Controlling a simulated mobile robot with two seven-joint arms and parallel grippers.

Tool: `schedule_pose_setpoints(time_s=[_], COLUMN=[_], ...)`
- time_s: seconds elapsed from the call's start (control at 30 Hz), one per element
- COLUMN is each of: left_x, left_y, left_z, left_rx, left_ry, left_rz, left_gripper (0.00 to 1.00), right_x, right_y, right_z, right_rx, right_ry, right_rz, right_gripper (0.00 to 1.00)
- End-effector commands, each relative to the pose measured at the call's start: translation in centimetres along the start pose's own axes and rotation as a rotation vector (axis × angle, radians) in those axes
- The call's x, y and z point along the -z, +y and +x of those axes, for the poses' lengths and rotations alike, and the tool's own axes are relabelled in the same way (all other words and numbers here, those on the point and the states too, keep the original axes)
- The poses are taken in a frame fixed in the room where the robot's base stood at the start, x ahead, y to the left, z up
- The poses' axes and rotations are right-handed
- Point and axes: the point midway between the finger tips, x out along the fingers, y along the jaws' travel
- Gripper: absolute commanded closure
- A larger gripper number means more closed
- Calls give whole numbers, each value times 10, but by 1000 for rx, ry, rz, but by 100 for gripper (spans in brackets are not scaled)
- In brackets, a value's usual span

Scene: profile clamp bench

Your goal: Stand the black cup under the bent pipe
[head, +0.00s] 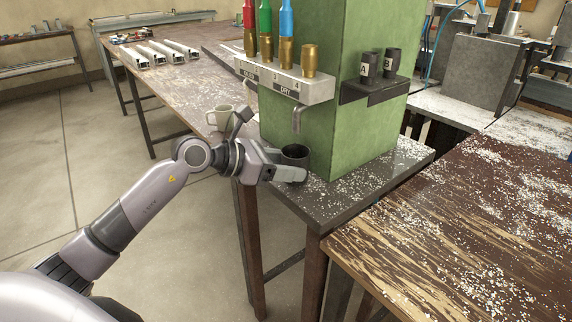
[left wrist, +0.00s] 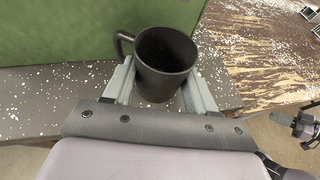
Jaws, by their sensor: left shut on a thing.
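The black cup (head: 295,153) is upright, its open mouth facing up, beside the green column. In the left wrist view the black cup (left wrist: 163,68) sits between the two fingers, handle toward the upper left. My left gripper (head: 288,170) is shut on it, one finger on each side. The bent pipe (head: 296,119) hangs from the grey holder on the column. In the head view its lower end is just above the cup's mouth; the depth between them is unclear. The cup's base is hidden, so I cannot tell whether it touches the bench.
The grey holder (head: 290,82) carries coloured and brass pieces. A dark bracket (head: 368,90) holds two black pieces on the column's right. The flecked grey bench (head: 345,195) is bare in front of the column.

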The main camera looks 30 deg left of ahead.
Motion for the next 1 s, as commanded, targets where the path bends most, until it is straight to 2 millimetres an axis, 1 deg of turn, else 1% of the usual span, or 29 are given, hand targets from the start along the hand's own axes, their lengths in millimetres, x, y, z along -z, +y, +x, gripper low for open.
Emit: schedule_pose_setpoints(time_s=[0.27,0.3,0.33,0.37,0.67,1.0], left_x=[3,3,2,2,3,10], left_y=[0,0,0,0,0,1], left_z=[1,1,1,1,0,-14], left_rx=[0,0,0,0,0,-1], left_ry=[0,0,0,0,1,0], left_rz=[0,0,0,0,0,0], left_gripper=[79,31,21,14,14,14], right_x=[-2,-2,-2,-2,-2,-7], right_y=[0,0,0,0,0,0], right_z=[2,1,1,1,1,5], right_rx=[0,0,0,0,0,0], right_ry=[-1,-1,-1,-1,-1,-1], right_rz=[0,0,0,0,0,0], right_gripper=[100,100,100,100,100,100])
